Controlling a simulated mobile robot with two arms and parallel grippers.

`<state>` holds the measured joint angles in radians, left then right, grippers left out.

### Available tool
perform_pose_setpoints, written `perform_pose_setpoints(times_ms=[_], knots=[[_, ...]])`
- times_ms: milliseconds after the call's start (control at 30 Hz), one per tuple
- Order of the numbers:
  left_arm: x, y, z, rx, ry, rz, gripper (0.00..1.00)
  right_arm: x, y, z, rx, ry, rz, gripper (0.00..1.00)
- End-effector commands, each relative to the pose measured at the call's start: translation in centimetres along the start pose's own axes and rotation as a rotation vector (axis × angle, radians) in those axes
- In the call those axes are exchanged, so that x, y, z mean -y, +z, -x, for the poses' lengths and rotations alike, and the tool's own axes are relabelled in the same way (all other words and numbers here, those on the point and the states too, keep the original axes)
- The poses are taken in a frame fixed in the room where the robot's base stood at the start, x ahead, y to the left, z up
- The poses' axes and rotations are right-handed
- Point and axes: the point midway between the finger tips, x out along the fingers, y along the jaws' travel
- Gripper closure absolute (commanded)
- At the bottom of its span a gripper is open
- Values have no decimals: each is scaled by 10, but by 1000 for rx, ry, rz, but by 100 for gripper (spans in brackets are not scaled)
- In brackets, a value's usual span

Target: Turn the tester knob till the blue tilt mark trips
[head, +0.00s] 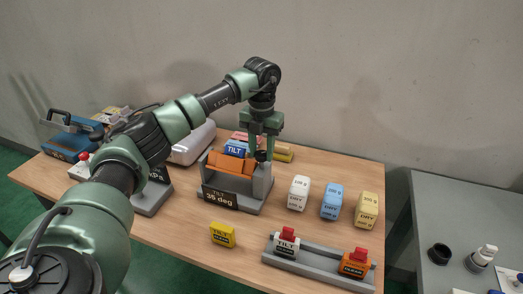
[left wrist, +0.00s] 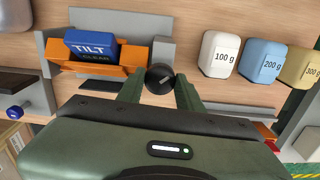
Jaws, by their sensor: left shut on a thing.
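The tilt tester is a grey frame (head: 245,205) with a "TILT 35 deg" plate, in the middle of the wooden table. It carries an orange cradle (head: 232,164), also in the left wrist view (left wrist: 110,66). The blue tilt mark (head: 235,148) sits in the cradle; its TILT face shows in the left wrist view (left wrist: 90,46). The cradle looks tilted. My left gripper (head: 262,152) points down at the tester's right side. In the left wrist view its fingers are shut on the round black knob (left wrist: 160,78). My right gripper is not in view.
White (head: 299,193), blue (head: 332,202) and yellow (head: 367,211) weights stand right of the tester. A small yellow block (head: 222,235) lies in front. A grey rail (head: 320,264) holds two red-topped blocks.

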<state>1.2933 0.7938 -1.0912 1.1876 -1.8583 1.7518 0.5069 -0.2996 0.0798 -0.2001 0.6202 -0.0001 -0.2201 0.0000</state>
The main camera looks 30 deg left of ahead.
Motion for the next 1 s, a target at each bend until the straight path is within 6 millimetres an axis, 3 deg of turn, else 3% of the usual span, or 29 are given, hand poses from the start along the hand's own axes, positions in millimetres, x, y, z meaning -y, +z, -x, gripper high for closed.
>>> perform_pose_setpoints(times_ms=[1000], knots=[[-1, 2, 3, 7, -4, 967, 100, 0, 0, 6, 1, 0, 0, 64]])
